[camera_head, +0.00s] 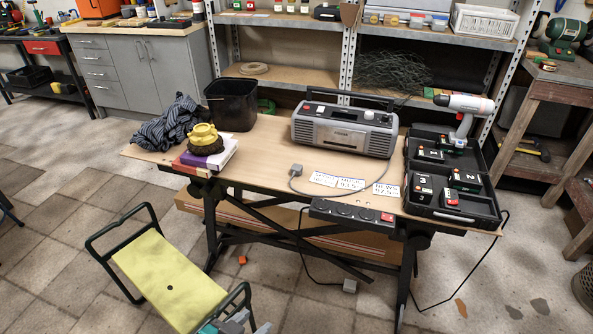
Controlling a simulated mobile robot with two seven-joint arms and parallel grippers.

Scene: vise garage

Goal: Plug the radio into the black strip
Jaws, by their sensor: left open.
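The silver-grey radio (343,137) stands upright on the workbench (262,150), its black handle up. Its grey plug (296,169) lies on the wood in front of the radio's left end, and a thin grey cord runs from it. The black strip (350,213) is along the bench's front edge, with several round sockets and a red switch at its right end. The plug is behind the strip and apart from it. My left gripper (236,322) shows at the bottom edge, partly cut off, open, low in front of the bench and far from the plug. My right gripper is not seen.
White cards (337,181) lie between radio and strip. An open black tool case (452,180) with a drill (464,108) is right. A black bin (232,104), dark cloth, books and yellow pot are left. A yellow-topped stool (168,280) stands on the floor in front.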

